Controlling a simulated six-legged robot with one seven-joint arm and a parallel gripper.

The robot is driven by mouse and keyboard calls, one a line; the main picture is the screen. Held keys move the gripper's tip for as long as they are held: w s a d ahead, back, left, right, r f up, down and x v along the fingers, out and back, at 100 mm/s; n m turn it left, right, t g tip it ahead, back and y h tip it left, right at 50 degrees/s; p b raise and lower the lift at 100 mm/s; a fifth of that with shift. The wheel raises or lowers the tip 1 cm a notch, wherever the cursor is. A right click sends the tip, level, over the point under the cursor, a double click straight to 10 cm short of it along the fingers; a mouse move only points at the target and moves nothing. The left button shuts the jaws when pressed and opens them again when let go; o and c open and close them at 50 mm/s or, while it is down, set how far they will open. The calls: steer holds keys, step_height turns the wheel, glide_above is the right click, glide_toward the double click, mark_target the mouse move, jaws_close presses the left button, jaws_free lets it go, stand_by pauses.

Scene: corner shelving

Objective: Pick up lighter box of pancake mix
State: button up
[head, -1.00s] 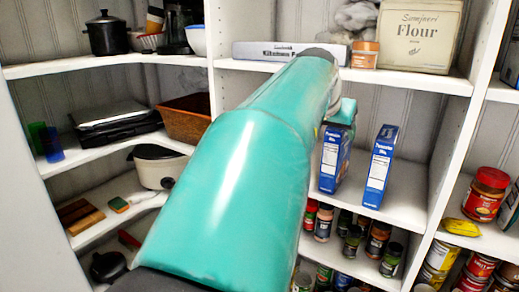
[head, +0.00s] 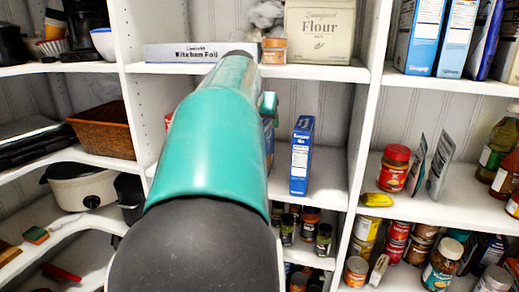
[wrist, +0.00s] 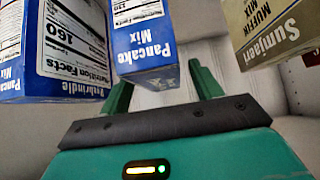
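In the wrist view the printing is upside down. A bright blue pancake mix box (wrist: 145,45) is in the upper middle, and a darker navy pancake mix box (wrist: 55,55) is to its left. My gripper (wrist: 160,78) is open, its two green fingers spread at the near end of the bright blue box. I cannot tell whether they touch it. In the head view one blue box (head: 301,155) stands upright on the middle shelf. A second blue box (head: 269,140) is mostly hidden behind my arm, as is my gripper.
A muffin mix box (wrist: 272,30) is at the upper right of the wrist view. A flour box (head: 318,32) and a foil box (head: 195,52) stand on the shelf above. A shelf upright (head: 362,140) is to the right. Spice jars (head: 306,225) stand below.

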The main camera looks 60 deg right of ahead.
steer(key=c, duration=1.1)
steer(key=shift+r, duration=0.15)
